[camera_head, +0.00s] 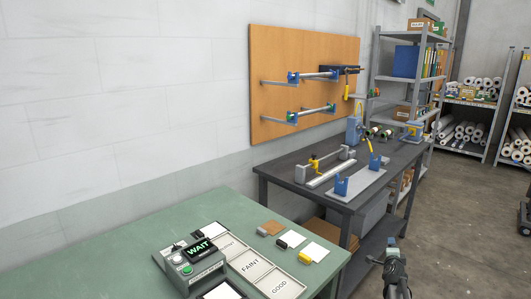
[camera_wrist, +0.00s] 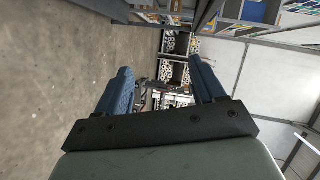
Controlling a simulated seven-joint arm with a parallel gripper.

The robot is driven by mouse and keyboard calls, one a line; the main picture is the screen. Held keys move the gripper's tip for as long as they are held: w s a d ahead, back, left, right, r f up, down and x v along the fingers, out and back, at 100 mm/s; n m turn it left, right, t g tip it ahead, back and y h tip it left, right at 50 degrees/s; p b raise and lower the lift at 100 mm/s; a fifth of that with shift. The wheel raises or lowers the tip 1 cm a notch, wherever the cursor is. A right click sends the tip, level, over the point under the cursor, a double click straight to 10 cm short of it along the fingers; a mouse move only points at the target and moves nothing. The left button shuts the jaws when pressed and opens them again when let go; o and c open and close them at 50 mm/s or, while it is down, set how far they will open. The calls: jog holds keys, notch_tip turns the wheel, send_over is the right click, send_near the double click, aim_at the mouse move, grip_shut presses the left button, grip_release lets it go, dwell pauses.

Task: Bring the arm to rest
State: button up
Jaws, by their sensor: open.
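My gripper (camera_head: 381,250) shows at the lower right of the head view, in front of the dark workbench's near end and over the floor. In the wrist view my gripper (camera_wrist: 160,66) has its two blue fingers spread apart, with nothing between them. Past the fingers the wrist view shows open floor and distant shelving. My gripper touches nothing that I can see. Most of the arm is outside the head view.
A green table (camera_head: 120,245) at front left holds a control box (camera_head: 190,265) reading WAIT and trays marked FAINT and GOOD. The dark workbench (camera_head: 285,166) carries blue stands and a press. A shelf rack (camera_head: 427,85) stands behind.

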jog(key=s+a+f+n+g+y, duration=0.25)
jog(key=s+a+f, duration=0.25)
jog(key=a+f, duration=0.35)
jog(key=s+a+f+n+g+y, duration=0.2)
jog(key=s+a+f+n, duration=0.25)
jog(key=a+f, duration=0.4)
jog(key=s+a+f+n+g+y, duration=0.4)
jog(key=s+a+f, duration=0.5)
jog(key=s+f, duration=0.45)
jog(key=s+a+f+n+g+h, duration=0.1)
jog(key=s+a+f+n+g, duration=0.15)
jog(key=s, duration=0.65)
jog(key=s+a+f+n+g, duration=0.2)
jog(key=s+a+f+g, duration=0.15)
jog(key=s, duration=0.65)
jog(key=s+a+n+g+h, duration=0.1)
jog(key=s+n+g, duration=0.3)
jog(key=s, duration=1.5)
jog(key=shift+a+r+g, duration=0.3)
jog(key=shift+a+g, duration=0.25)
jog(key=shift+g, duration=0.7)
